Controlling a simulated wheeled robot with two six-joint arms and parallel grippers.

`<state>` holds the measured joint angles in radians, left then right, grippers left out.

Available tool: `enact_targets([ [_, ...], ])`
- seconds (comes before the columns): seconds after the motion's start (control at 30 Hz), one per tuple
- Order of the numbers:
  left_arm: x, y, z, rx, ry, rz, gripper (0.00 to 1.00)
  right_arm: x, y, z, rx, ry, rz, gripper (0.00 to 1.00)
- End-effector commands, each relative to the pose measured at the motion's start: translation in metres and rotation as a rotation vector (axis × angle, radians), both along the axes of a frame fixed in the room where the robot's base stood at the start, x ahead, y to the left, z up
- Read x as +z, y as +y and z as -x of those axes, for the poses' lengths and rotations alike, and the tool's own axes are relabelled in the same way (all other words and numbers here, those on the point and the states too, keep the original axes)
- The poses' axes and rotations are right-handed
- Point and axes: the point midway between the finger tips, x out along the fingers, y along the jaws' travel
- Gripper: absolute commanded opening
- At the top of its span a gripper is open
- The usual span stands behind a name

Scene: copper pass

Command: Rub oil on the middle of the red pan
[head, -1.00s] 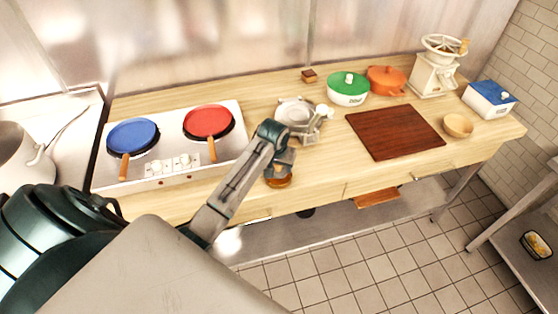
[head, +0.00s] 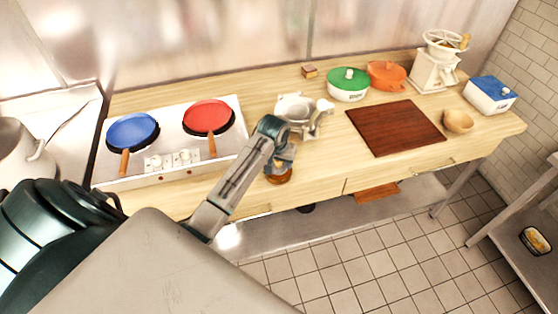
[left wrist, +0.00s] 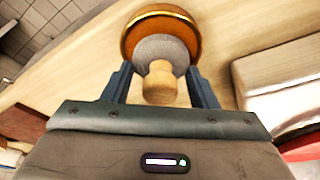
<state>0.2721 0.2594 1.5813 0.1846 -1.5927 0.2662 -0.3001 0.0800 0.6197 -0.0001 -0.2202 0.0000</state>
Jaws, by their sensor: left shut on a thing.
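The red pan (head: 208,115) with a brown handle sits on the right burner of the white stove in the head view. My left gripper (head: 284,156) is right of the stove, at the counter's front edge. In the left wrist view, its two fingers (left wrist: 159,72) are shut on a grey oil pad (left wrist: 160,52) with a wooden knob. The pad is in or just over a round amber oil dish (left wrist: 138,32); contact is hard to tell. The dish also shows below the gripper in the head view (head: 280,178). My right gripper is out of view.
A blue pan (head: 132,130) sits on the left burner of the stove (head: 230,153). A pale metal device (head: 293,104) stands just behind my left gripper. A dark red board (head: 395,128), green pot (head: 347,86) and orange pot (head: 386,74) are to the right.

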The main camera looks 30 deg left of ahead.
Motion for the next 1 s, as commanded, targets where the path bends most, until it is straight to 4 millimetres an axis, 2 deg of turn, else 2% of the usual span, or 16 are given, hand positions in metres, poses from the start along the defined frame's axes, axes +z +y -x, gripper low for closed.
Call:
enact_targets([
  [1.0, -0.0075, -0.0001, 0.0001, 0.0, 0.001, 0.0, 0.35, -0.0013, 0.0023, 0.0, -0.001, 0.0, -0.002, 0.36],
])
